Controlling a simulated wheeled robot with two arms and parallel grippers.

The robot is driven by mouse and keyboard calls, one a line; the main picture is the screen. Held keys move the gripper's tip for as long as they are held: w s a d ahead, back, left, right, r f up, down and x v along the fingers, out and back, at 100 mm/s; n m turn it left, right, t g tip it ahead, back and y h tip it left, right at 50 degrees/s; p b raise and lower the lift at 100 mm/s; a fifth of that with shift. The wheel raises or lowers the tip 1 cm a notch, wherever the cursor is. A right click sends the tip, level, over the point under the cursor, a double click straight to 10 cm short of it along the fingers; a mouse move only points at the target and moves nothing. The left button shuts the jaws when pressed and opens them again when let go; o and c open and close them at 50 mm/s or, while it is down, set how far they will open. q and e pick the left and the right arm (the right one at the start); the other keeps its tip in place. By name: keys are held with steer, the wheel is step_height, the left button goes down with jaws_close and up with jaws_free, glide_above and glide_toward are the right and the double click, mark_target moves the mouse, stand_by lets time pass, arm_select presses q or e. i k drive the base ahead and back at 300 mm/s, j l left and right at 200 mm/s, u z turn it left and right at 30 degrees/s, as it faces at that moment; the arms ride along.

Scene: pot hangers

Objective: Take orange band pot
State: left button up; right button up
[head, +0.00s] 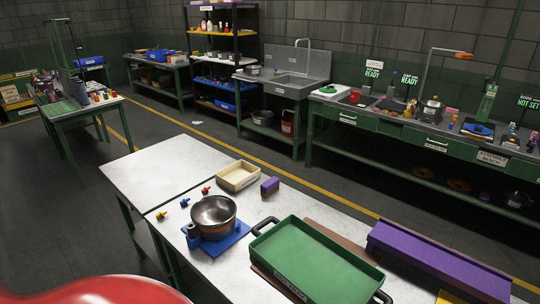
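A brownish metal pot (212,217) sits open and upright on a blue fixture (237,238) on the near table. A lidded steel pot (431,110) stands on the far bench at the right. Another pot, dark and small (517,199), is on that bench's lower shelf. A dark grey pot (262,117) stands on the shelf under the sink. These are too small to tell any band colour. Neither of my grippers is in view.
A red curved shape fills the bottom left. Open floor lies between table and bench.

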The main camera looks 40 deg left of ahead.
mark_target(214, 217)
steer(key=u, duration=1.8)
